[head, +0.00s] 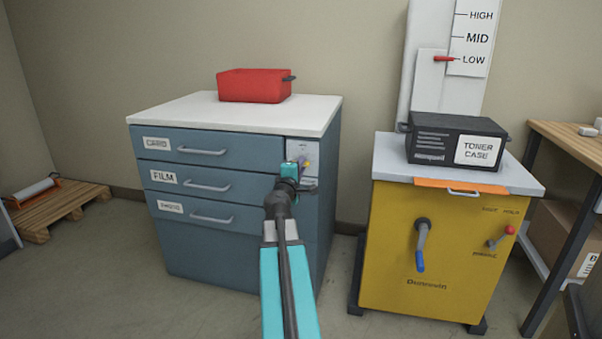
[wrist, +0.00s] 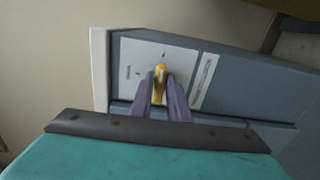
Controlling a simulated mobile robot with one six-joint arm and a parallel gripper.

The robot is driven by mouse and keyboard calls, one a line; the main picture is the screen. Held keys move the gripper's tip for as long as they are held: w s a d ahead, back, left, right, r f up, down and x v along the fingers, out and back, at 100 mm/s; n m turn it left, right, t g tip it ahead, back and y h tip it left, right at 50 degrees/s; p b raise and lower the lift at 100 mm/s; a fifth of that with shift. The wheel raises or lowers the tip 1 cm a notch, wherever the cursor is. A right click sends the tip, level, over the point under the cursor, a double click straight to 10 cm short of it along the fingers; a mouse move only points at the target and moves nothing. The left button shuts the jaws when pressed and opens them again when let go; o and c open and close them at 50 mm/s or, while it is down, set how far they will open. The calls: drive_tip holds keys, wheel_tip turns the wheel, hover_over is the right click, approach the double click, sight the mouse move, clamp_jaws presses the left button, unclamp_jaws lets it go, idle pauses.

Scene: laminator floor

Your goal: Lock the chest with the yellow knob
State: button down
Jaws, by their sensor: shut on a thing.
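The chest (head: 240,250) is a blue-grey cabinet with a white top and three labelled drawers, all looking closed. A light lock plate (head: 298,150) sits at the upper right of its front. The yellow knob (wrist: 160,84) is on this plate in the wrist view, with a bit of it showing in the head view (head: 307,163). My gripper (wrist: 161,94) has its two purple fingers on either side of the knob and is shut on it. The fingers cover the knob's lower part. Small marks show on the plate (wrist: 138,62) around it, too small to read.
A red box (head: 253,86) stands on the chest's top. To the right is a yellow machine (head: 450,260) with a blue-handled lever and a red-tipped switch, carrying a black toner case (head: 435,137). A pallet (head: 60,212) lies at the left. Floor in front is clear.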

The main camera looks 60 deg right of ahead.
drive_tip(key=shift+w+a+f, duration=0.1)
idle(0.4)
drive_tip(key=c, duration=1.8)
unclamp_jaws()
drive_tip(key=shift+o, duration=0.2)
